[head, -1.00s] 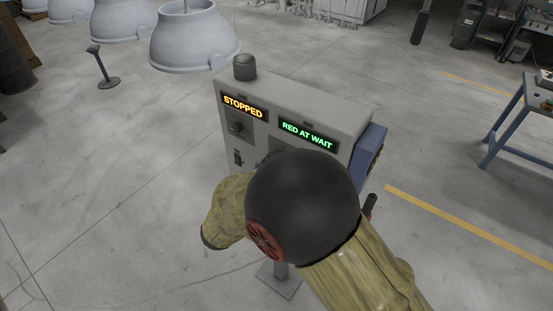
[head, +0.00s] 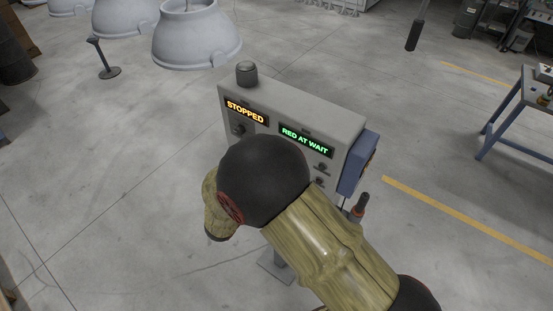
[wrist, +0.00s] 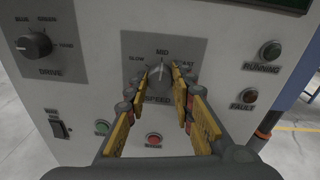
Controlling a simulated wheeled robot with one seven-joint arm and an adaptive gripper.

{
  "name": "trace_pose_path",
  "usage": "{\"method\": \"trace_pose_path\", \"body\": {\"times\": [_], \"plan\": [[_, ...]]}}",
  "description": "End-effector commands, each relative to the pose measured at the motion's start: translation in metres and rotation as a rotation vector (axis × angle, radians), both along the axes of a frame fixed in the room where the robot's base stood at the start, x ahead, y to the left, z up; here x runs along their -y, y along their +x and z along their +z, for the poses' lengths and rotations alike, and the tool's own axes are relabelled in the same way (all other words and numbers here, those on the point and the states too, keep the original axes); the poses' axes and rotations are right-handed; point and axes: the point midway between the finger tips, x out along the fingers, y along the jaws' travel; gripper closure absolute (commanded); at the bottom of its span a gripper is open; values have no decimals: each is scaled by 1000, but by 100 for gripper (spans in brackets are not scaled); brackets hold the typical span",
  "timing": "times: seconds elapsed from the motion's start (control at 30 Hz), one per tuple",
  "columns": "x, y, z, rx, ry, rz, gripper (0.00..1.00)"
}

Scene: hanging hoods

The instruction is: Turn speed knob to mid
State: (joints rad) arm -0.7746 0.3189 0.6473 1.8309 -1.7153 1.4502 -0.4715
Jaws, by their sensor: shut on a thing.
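The speed knob (wrist: 160,73) is in the middle of the wrist view on a grey plate marked SLOW, MID, FAST and SPEED. Its pointer looks to be upright, toward the MID mark. My gripper (wrist: 162,80), with yellow-sided fingers, is closed on the knob from both sides. The fingers partly cover the FAST and SPEED labels. In the head view my arm hides the knob and the gripper. The control panel (head: 345,125) stands on a post, with displays reading STOPPED (head: 246,111) and RED AT WAIT (head: 305,141).
A drive knob (wrist: 36,43) is left of the speed knob, with a black switch (wrist: 58,123) below. Green (wrist: 102,127) and red (wrist: 153,140) buttons sit under the fingers. Running (wrist: 271,51) and fault (wrist: 250,95) lamps are at right. White hoods (head: 197,35) hang behind the panel.

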Motion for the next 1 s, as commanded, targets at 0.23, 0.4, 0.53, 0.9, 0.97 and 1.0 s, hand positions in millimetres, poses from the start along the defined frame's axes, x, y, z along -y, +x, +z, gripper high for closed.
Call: {"method": "trace_pose_path", "body": {"times": [0.23,0.4,0.53,0.9,0.97,1.0], "plan": [[0,0,1,-34,-46,0,100],[0,0,1,-40,-52,0,100],[-1,0,0,-40,-53,1,100],[0,0,1,-39,-52,1,64],[0,0,0,-39,-52,1,61],[0,0,0,-40,-52,1,58]]}}
